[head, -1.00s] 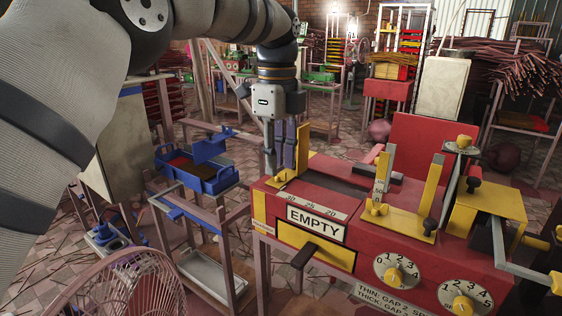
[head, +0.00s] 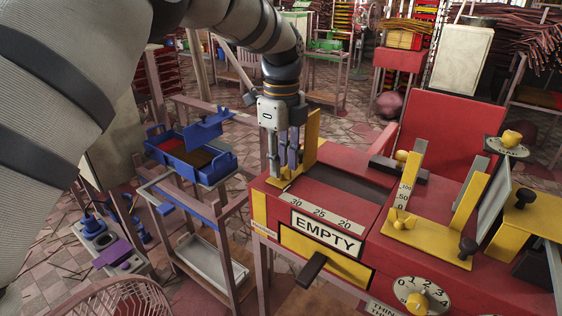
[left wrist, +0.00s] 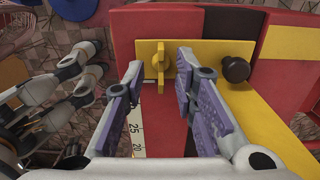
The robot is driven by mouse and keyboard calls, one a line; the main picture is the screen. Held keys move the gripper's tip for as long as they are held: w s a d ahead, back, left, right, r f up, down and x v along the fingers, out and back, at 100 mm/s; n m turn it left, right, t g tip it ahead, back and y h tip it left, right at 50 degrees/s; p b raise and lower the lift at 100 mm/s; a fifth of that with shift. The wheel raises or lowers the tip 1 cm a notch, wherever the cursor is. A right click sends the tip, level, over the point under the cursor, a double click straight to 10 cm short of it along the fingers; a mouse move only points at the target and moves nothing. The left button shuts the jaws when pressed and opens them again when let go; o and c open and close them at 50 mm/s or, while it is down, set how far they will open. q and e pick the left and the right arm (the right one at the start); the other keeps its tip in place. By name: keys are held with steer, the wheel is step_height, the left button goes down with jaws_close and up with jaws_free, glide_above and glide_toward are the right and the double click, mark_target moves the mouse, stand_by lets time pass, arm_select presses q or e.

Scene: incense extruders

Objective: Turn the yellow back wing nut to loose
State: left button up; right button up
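The yellow wing nut (left wrist: 158,65) stands on a yellow plate (left wrist: 206,52) in the left wrist view. A black knob (left wrist: 235,68) sits to its right on the same plate. My left gripper (left wrist: 161,72) is open, with its purple-padded fingers on either side of the wing nut in that view. I cannot tell whether a finger touches it. In the head view my left gripper (head: 283,170) points down beside the upright yellow fence (head: 312,135) at the left end of the red machine (head: 352,205). The fingers largely hide the wing nut there. My right gripper is not in view.
Another yellow fence with a small wing nut (head: 400,222) and a black knob (head: 468,245) stands to the right. A black lever (head: 312,268) juts from the front by the EMPTY sign (head: 325,232). A blue toolbox (head: 195,160) stands left of the machine.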

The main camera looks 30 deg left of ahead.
arm_select(q)
steer(key=shift+f, duration=0.4)
jaws_close()
